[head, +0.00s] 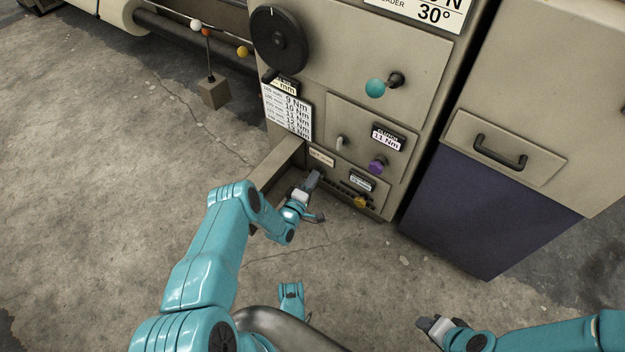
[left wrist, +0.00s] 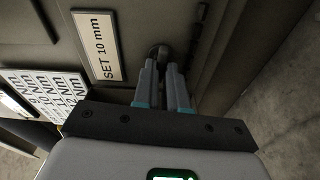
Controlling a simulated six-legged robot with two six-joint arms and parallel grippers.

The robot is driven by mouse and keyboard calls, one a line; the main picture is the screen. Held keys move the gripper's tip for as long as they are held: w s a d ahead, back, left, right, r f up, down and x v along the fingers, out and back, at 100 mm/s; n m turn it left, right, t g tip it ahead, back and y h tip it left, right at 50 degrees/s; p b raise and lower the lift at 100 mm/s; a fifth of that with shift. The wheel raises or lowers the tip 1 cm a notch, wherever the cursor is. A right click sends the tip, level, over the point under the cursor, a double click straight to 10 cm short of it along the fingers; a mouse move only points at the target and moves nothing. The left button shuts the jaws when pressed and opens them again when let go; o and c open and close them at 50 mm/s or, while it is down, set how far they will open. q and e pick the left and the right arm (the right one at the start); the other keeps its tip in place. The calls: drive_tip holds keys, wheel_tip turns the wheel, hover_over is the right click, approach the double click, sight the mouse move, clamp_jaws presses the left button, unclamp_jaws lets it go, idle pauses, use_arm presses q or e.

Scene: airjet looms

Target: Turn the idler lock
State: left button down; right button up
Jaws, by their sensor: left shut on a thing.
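My left gripper (head: 314,180) reaches low on the beige machine front, just below a small label plate (head: 321,157). In the left wrist view its two fingers (left wrist: 166,82) point at the panel and are shut on a small dark rounded knob (left wrist: 160,50). That knob sits beside the plate, which reads "SET 10 mm" (left wrist: 97,46). In the head view the gripper hides the knob. I cannot read a name for the idler lock on it. My right gripper (head: 432,325) is at the lower right, away from the machine; its jaw opening is unclear.
A purple knob (head: 377,165), a yellow knob (head: 361,202) and a small pale lever (head: 341,143) are close by on the panel. A teal knob (head: 375,88) and a black wheel (head: 279,40) are higher. A beige ledge (head: 272,166) juts out left of the gripper.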

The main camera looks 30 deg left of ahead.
use_arm(q)
drive_tip(key=c, duration=1.2)
unclamp_jaws()
drive_tip(key=shift+o, duration=0.2)
drive_tip(key=shift+s, duration=0.1)
drive_tip(key=s+p, duration=0.1)
drive_tip(key=s, duration=0.2)
drive_tip(key=s+p, duration=0.1)
drive_tip(key=s, duration=0.1)
drive_tip(key=shift+s+a+p, duration=0.2)
drive_tip(key=shift+s+p, duration=0.1)
drive_tip(key=shift+s, duration=0.1)
